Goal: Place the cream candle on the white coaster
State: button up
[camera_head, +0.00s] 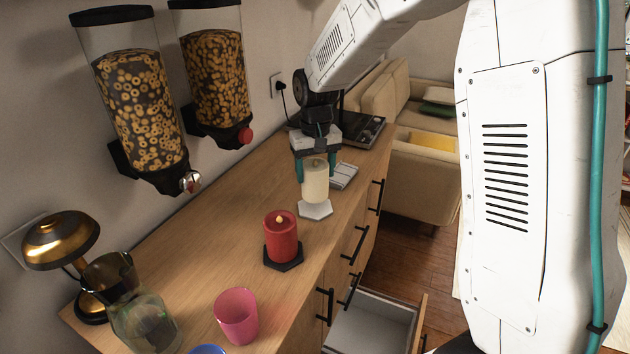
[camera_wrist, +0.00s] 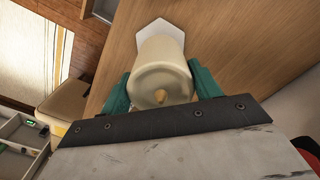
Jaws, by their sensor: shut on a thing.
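The cream candle (camera_head: 315,184) is upright between the teal fingers of my gripper (camera_head: 316,172), which is shut on it. The white hexagonal coaster (camera_head: 316,212) lies on the wooden counter directly below the candle. In the head view the candle's base overlaps the coaster; I cannot tell whether it touches or hangs slightly above. In the wrist view the candle (camera_wrist: 160,78) sits between both fingers of my gripper (camera_wrist: 160,88), its wick end toward the camera. Part of the coaster (camera_wrist: 162,27) shows beyond the candle's far end, and the rest is hidden.
A red candle (camera_head: 281,236) stands on a dark coaster (camera_head: 284,262) nearby. A pink cup (camera_head: 237,316), a glass pitcher (camera_head: 145,322) and a brass lamp (camera_head: 62,240) are at the near end. Cereal dispensers (camera_head: 140,105) hang on the wall. A drawer (camera_head: 372,325) is open below.

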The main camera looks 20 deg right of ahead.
jog(key=shift+w+f, duration=0.15)
jog(key=shift+f, duration=1.6)
jog(key=o, duration=1.2)
jog(key=shift+f, duration=0.15)
jog(key=shift+c, duration=0.2)
